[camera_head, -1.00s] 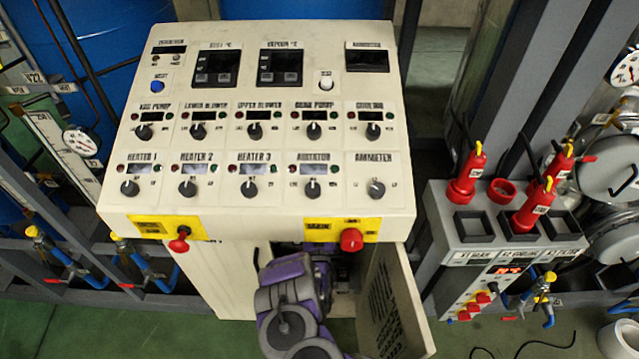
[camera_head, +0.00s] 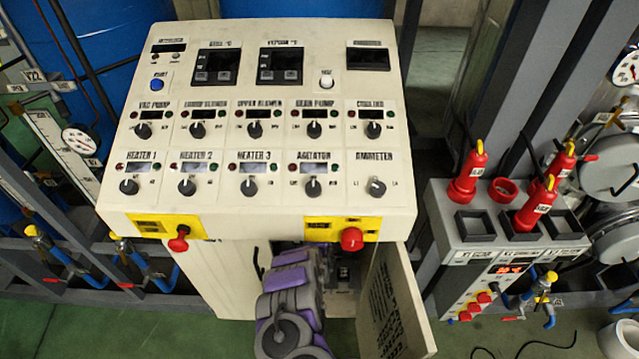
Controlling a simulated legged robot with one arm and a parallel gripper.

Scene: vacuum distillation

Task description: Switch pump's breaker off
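The cream control cabinet (camera_head: 290,214) fills the middle of the head view, with labelled knobs on its sloped top. The vacuum pump knob (camera_head: 143,130) and the drain pump knob (camera_head: 314,129) are in the upper knob row. The cabinet door (camera_head: 392,310) below stands open to the right. Part of the dark inside (camera_head: 345,272) shows, but I cannot make out the pump's breaker. My purple and grey arm reaches into the opening from below. My gripper is hidden behind the arm and under the panel edge, so its fingers do not show.
A red knob (camera_head: 351,239) on a yellow plate juts out above the opening. A red switch (camera_head: 179,240) is at the left. A grey stand with red plug-like handles (camera_head: 468,175) is to the right of the open door. Green floor (camera_head: 110,330) is free at the lower left.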

